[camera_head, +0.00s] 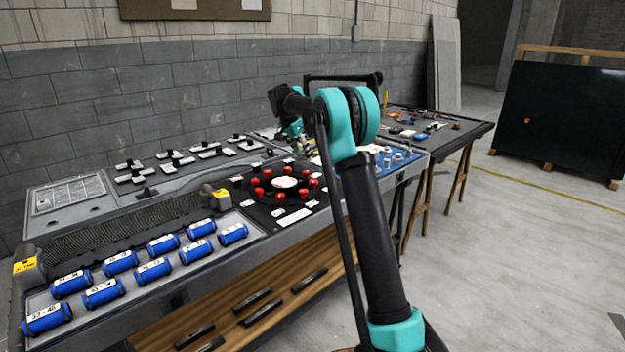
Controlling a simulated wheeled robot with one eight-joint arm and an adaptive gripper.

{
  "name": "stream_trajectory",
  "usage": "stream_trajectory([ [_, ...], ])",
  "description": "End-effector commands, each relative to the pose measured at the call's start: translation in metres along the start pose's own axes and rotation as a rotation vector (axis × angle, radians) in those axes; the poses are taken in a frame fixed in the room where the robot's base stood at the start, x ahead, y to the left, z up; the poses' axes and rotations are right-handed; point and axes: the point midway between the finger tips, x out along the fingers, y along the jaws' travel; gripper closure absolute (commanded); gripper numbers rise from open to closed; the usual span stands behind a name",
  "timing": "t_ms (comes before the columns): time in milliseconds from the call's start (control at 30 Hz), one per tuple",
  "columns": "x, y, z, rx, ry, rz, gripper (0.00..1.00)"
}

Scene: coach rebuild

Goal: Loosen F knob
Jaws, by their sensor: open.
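My gripper (304,148) is small and partly hidden behind my arm's teal joint, above and behind the right part of the bench. It appears empty and open, apart from the red knobs.
Blue labelled cylinders (154,271) fill the bench's front left. A yellow-grey block (217,198) stands left of the knob plate. A blue panel (388,160) lies to the right. A grey brick wall (130,90) runs behind. The floor (520,240) at right is clear.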

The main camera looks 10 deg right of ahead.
Motion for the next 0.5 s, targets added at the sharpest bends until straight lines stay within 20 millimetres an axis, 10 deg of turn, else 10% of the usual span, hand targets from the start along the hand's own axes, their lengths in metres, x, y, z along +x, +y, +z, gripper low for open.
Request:
stream_trajectory([
  [500, 0.103, 0.000, 0.000, 0.000, 0.000, 0.000, 0.51],
])
